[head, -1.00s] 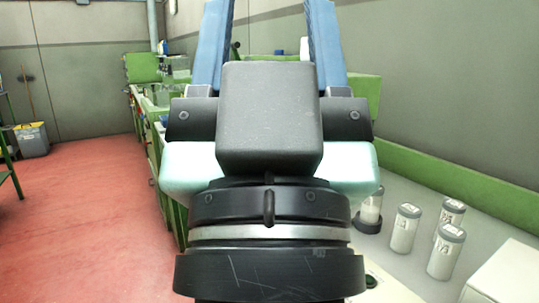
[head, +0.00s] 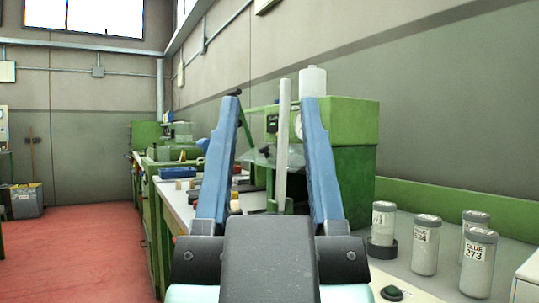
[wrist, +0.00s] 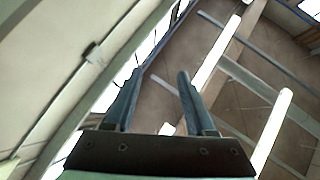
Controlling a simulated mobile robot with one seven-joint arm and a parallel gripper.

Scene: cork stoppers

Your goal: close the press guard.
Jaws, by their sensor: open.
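The green press (head: 352,125) stands on the bench ahead of me, with a white cylinder (head: 313,82) on top. A pale upright bar (head: 284,145) stands in front of it, seen between my fingers. A clear, tilted panel (head: 257,158) shows left of the bar; it looks like the guard, but my gripper hides part of this area and I cannot tell its exact position. My gripper (head: 270,100) is open and empty, its two blue fingers pointing up. In the wrist view my gripper (wrist: 158,76) points at the ceiling, with nothing between the fingers.
Several glue jars (head: 426,246) stand on the bench at right, one in a dark ring holder. A green button (head: 391,293) is near the bench front. Small blocks lie on the bench (head: 172,195) at left. The red floor (head: 95,250) is clear at left.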

